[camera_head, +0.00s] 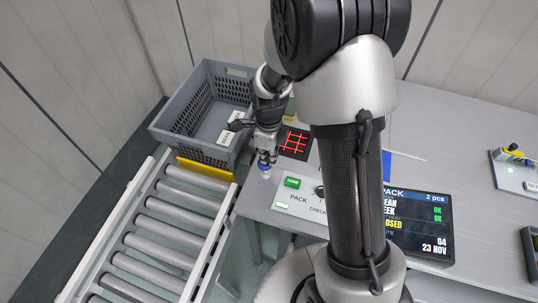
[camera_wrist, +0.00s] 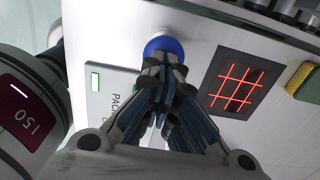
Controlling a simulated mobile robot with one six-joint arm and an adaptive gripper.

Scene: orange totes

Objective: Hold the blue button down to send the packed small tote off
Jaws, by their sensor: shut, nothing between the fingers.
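The round blue button (camera_wrist: 160,43) shows in the wrist view just beyond my fingertips. My gripper (camera_wrist: 165,62) is shut and empty, its tips overlapping the button's lower edge. In the head view my gripper (camera_head: 266,158) points down at the button (camera_head: 265,168) at the left edge of the grey table. I cannot tell whether the tips press it or hover just above. A grey tote (camera_head: 182,125) with slotted walls stands at the far end of the roller conveyor. White-labelled items lie inside it; part of its right side is hidden by my arm.
A yellow bar (camera_head: 206,169) lies between the tote and the rollers (camera_head: 160,222). Beside the button are a panel with a green lamp (camera_head: 292,182) and a dark pad with a red grid (camera_wrist: 236,84). A screen (camera_head: 423,222) reads PACK, 2 pcs.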

